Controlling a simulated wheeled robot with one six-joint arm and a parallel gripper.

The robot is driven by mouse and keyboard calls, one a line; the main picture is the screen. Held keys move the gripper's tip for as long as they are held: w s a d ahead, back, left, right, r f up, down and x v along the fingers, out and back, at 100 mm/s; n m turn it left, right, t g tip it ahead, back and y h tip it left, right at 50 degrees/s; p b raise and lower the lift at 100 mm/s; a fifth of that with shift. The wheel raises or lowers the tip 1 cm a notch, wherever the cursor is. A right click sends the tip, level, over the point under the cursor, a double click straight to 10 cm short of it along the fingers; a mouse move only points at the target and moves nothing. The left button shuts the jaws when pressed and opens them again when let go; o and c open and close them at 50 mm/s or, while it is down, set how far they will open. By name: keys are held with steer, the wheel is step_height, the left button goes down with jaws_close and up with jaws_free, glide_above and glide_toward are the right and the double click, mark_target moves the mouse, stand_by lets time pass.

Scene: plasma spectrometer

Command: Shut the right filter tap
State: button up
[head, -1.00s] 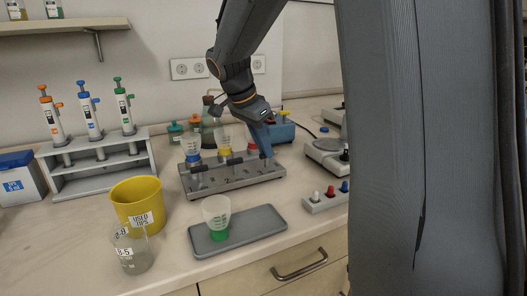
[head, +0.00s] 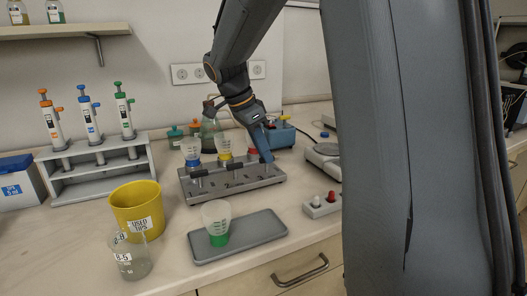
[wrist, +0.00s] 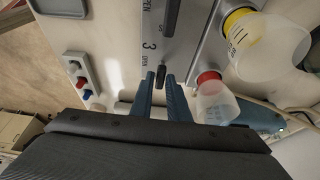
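The grey filter manifold (head: 225,187) stands on the bench with a blue, a yellow and a red-collared cup along its back. The right filter tap (wrist: 161,77) is a small black handle beside the number 3 and an "OPEN" label in the wrist view. My gripper (wrist: 160,78) has its two blue fingers on either side of this handle, with narrow gaps showing. It also shows in the head view (head: 267,160), pointing down at the manifold's right end, where it hides the tap. The red-collared cup (wrist: 213,98) is close to the right finger.
The yellow-collared cup (wrist: 262,42) stands beside the red one. In front of the manifold, a grey tray (head: 262,230) holds a green-bottomed cup (head: 217,222). A small knob box (head: 318,208) is at right. A yellow bin (head: 137,205) and a beaker (head: 130,255) stand at left.

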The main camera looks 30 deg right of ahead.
steer(key=shift+o, duration=1.4)
steer(key=v, duration=0.7)
steer(key=shift+a+r, duration=0.2)
steer(key=shift+r, duration=0.15)
step_height(320, 180, up, 8)
steer(key=p, duration=0.6)
